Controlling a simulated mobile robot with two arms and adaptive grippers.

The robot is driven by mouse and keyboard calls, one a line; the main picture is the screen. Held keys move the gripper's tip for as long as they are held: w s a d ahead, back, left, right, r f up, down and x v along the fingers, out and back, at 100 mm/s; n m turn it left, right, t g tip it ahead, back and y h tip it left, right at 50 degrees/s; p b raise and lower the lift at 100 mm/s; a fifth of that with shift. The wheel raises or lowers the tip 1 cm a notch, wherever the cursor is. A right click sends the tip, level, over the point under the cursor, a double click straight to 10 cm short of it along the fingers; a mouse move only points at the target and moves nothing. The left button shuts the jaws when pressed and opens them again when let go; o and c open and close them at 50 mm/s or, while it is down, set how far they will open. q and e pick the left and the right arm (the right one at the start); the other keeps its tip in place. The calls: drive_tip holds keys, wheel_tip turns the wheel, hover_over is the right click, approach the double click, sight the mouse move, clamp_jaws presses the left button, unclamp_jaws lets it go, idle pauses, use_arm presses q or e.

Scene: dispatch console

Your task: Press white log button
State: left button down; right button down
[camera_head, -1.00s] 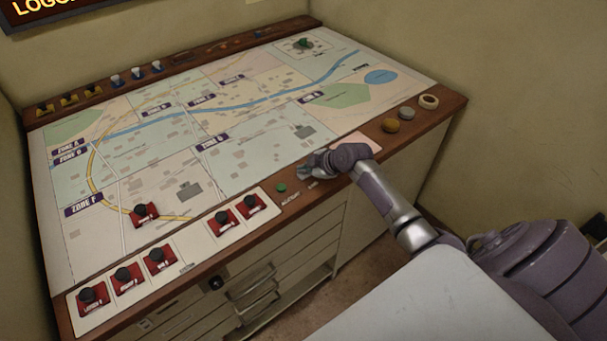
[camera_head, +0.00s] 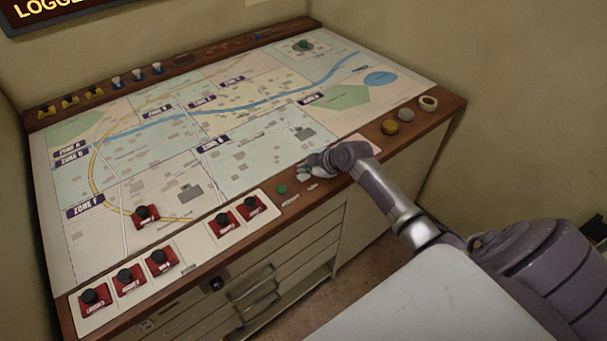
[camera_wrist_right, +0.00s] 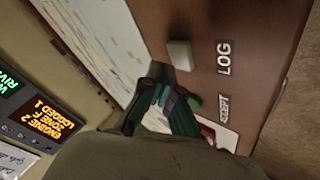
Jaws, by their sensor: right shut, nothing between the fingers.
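The white log button (camera_wrist_right: 180,55) is a small pale block on the brown console edge, beside the word LOG (camera_wrist_right: 224,57) in the right wrist view. In the head view it seems to be the small white spot (camera_head: 303,177) just below my right gripper (camera_head: 314,164). My right gripper (camera_wrist_right: 168,90) is shut and empty. In the wrist view its dark green fingertips lie close beside the button; I cannot tell whether they touch it. My left gripper is not in view.
A green button (camera_head: 281,189) sits left of the gripper, by the ACCEPT label (camera_wrist_right: 224,105). Yellow (camera_head: 390,127) and grey (camera_head: 406,115) knobs and a ring (camera_head: 428,103) are to the right. Red blocks (camera_head: 222,223) with black knobs stand front left. The map (camera_head: 250,150) is mostly clear.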

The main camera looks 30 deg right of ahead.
sight(305, 177)
wheel_tip(305, 177, up, 5)
drive_tip(key=p, duration=0.4)
drive_tip(key=shift+f, duration=0.1)
idle(1.0)
